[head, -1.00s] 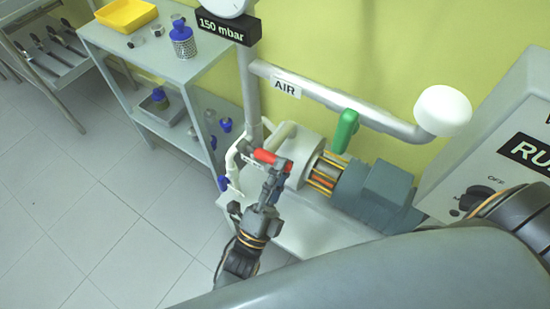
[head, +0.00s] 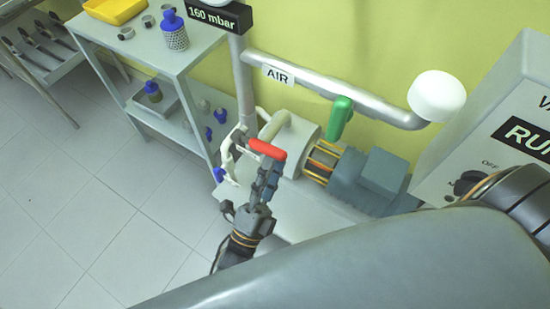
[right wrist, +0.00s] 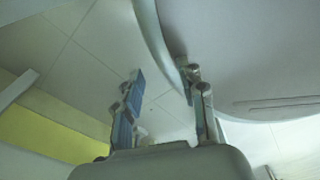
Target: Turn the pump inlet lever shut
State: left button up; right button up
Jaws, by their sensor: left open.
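A red-handled lever (head: 267,149) sits at the pipe beside the white pump body (head: 298,140), its handle lying roughly along the picture's width. My left gripper (head: 271,168) is open just in front of the red handle, with its fingertips at or very near it. I cannot tell whether they touch. A green-handled lever (head: 340,118) stands upright on the pipe labelled AIR (head: 278,76). My right gripper is open and empty in the right wrist view (right wrist: 162,80).
The pump's grey motor (head: 370,182) is right of the lever. A black display (head: 213,17) reads 160 mbar. A grey control box (head: 490,140) with a knob is at the right. A shelf (head: 150,55) with bottles stands left. Open floor lies at lower left.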

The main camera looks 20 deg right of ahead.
pick_arm(q)
jog(key=v, duration=0.9)
jog(key=shift+s+a+f, duration=0.15)
jog(key=shift+a+f, duration=0.1)
jog(key=shift+a, duration=0.05)
